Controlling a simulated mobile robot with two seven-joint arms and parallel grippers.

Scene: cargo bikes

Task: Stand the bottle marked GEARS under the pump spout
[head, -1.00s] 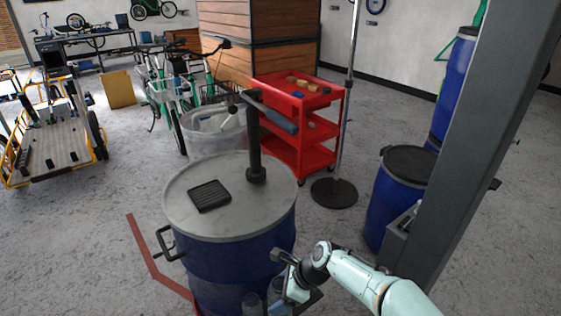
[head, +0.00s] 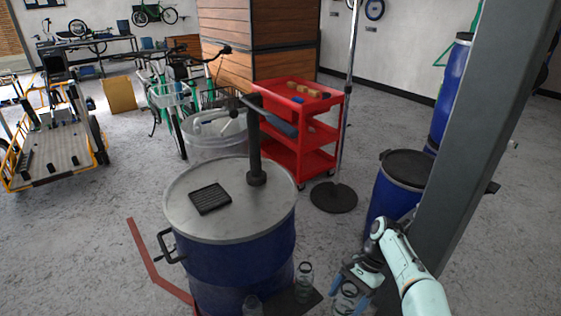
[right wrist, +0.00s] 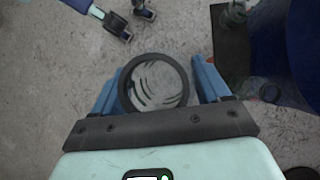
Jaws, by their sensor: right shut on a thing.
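My right gripper (head: 348,288) is shut around a clear bottle (right wrist: 155,82), right of the drum in the head view. In the right wrist view the bottle's round dark rim sits between the blue fingers. No marking on it can be read. The pump (head: 255,145) rises from the grey lid of the blue drum (head: 230,260). A black ribbed grate (head: 210,198) lies on the lid left of the pump. My left gripper is not seen.
A dark tray or shelf (head: 312,300) lies low beside the drum. A grey post (head: 470,170) and a lidded blue drum (head: 385,195) are close on the right. A red cart (head: 300,140) and a pole's round base (head: 333,198) stand behind.

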